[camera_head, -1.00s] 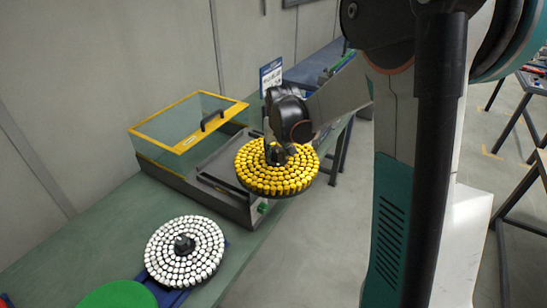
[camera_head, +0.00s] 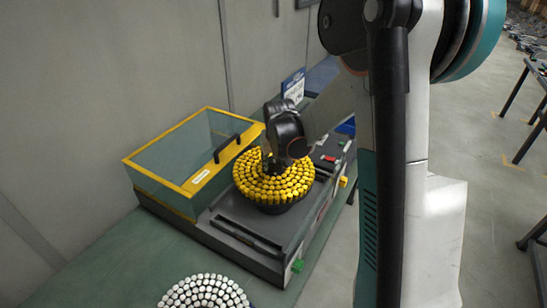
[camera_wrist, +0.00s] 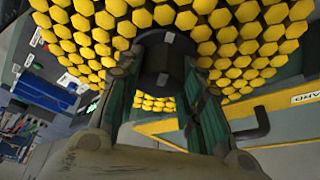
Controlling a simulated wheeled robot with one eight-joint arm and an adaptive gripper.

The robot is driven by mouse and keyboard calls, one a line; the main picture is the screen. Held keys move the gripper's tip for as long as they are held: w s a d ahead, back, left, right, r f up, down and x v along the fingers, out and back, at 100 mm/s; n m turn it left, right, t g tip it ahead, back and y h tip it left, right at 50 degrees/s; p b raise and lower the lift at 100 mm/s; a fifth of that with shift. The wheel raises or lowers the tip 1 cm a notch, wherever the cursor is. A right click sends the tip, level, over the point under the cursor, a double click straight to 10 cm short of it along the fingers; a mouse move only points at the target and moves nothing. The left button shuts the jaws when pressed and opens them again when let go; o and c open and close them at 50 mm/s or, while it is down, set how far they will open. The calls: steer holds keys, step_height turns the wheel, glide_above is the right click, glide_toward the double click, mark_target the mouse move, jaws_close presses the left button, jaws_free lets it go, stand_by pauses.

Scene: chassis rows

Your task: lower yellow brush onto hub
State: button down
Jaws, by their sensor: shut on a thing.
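The yellow brush (camera_head: 250,183) is a round disc covered in yellow bristle tufts. In the head view it is over the front part of the grey machine (camera_head: 225,222), beside the open machine's lid. My gripper (camera_head: 272,165) is shut on the dark knob at the brush's middle. In the wrist view the gripper fingers (camera_wrist: 160,95) clasp this black knob (camera_wrist: 163,68), with yellow tufts (camera_wrist: 235,45) around it. The hub is hidden, apparently beneath the brush, and I cannot tell whether the brush touches it.
A clear lid with a yellow frame (camera_head: 185,125) and black handle (camera_head: 226,147) stands at the machine's left. A white brush (camera_head: 205,293) lies on the green bench (camera_head: 115,245) at the bottom. A blue-and-white sign (camera_head: 293,87) stands behind.

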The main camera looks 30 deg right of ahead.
mark_target(274, 171)
steer(key=shift+f+b, duration=1.45)
steer(key=shift+f, duration=0.9)
steer(key=shift+s+b, duration=0.15)
steer(key=shift+b, duration=0.15)
steer(key=shift+f+b, duration=1.35)
steer(key=shift+f, duration=0.25)
